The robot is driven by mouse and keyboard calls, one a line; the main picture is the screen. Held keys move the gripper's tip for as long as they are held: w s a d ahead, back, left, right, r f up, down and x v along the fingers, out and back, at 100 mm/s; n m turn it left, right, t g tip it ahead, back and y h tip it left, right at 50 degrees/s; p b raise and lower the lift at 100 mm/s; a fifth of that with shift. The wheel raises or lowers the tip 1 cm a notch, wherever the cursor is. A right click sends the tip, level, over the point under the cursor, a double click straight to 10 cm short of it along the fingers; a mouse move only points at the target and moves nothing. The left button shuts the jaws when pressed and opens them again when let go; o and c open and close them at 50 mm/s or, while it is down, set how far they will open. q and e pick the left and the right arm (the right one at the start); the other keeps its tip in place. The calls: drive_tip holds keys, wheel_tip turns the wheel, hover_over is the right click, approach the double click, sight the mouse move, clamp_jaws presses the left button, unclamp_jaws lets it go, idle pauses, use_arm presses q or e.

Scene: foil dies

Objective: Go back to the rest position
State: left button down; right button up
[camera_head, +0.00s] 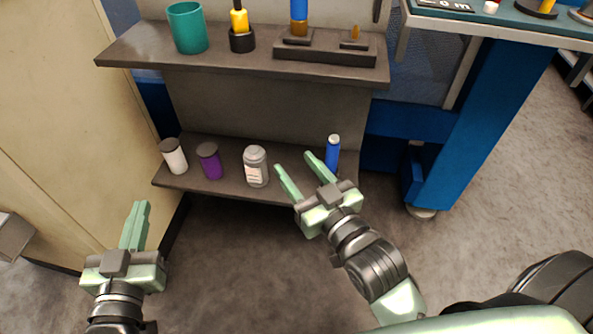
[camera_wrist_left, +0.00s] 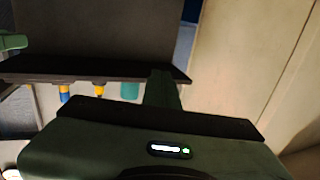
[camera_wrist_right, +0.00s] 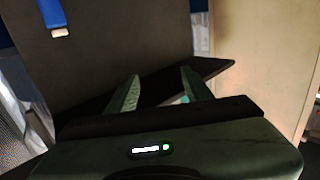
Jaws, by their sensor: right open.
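My left gripper (camera_head: 139,206) is low at the left of the head view, over the floor and clear of the shelves. Its fingers are together with nothing between them; they also show closed in the left wrist view (camera_wrist_left: 164,76). My right gripper (camera_head: 294,162) is open and empty in front of the lower shelf (camera_head: 222,188), between a grey-white jar (camera_head: 256,167) and a blue bottle with a pale cap (camera_head: 332,154). Its spread fingers also show in the right wrist view (camera_wrist_right: 160,76), with a blue object (camera_wrist_right: 50,14) at the upper left.
A white jar (camera_head: 174,157) and a purple jar (camera_head: 210,161) stand on the lower shelf. The upper shelf (camera_head: 130,50) holds a teal cup (camera_head: 187,28), a yellow-handled tool (camera_head: 240,20) and a dark rack (camera_head: 325,52). A blue bench (camera_head: 490,110) stands right, a beige panel (camera_head: 70,120) left.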

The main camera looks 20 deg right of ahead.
drive_tip(key=shift+s+a+r+n+y, duration=0.2)
drive_tip(key=shift+s+a+r+y, duration=0.1)
drive_tip(key=shift+a, duration=0.2)
drive_tip(key=shift+s+a+r+n+y, duration=0.2)
drive_tip(key=shift+s+a, duration=0.05)
drive_tip(key=shift+a, duration=0.2)
